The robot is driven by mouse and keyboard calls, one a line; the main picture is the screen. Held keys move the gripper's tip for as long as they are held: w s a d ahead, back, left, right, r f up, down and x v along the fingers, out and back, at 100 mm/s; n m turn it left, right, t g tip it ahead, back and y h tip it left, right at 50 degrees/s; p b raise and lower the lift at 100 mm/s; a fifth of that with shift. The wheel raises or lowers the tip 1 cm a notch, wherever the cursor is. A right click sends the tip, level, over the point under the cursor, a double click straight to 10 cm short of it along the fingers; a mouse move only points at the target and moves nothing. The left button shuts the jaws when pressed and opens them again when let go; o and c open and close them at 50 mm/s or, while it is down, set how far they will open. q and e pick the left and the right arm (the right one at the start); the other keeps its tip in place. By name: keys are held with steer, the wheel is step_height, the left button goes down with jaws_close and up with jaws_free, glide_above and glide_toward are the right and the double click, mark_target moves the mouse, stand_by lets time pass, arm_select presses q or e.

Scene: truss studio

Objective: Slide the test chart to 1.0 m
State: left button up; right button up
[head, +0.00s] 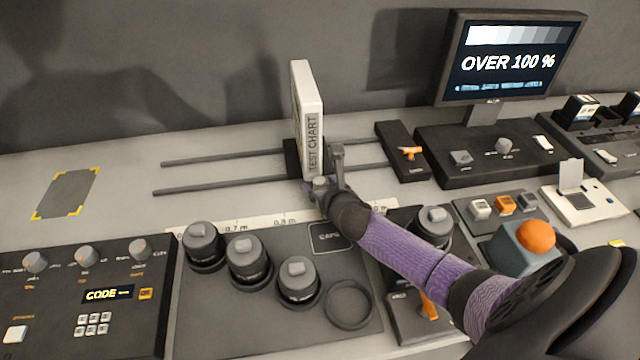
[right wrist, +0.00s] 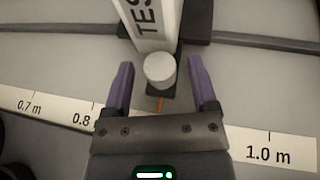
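The test chart (head: 308,125) is a white upright panel on a dark carriage that sits on two rails. In the right wrist view the chart (right wrist: 152,25) has a pale round knob (right wrist: 160,70) at its foot and an orange pointer (right wrist: 159,104). The pointer lies between the 0.8 and 1.0 m marks of the scale strip (right wrist: 268,149); my gripper hides the strip there. My right gripper (head: 328,176) is at the chart's near foot. In its wrist view the gripper (right wrist: 161,85) is open, with its purple fingers either side of the knob and gaps showing. My left gripper is out of view.
A monitor (head: 512,60) reads "OVER 100 %". Several capped dark cylinders (head: 247,262) stand in front of the scale. An orange button (head: 536,236) is beneath my right arm's right side.

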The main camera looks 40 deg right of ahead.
steer(key=shift+r, duration=0.1)
steer(key=shift+s+a+r+p, duration=0.1)
steer(key=shift+s+r+p, duration=0.05)
steer(key=shift+s+p, duration=0.2)
steer(key=p+v, duration=0.3)
steer(key=v, duration=0.5)
steer(key=shift+s+r, duration=0.1)
steer(key=shift+s, duration=0.45)
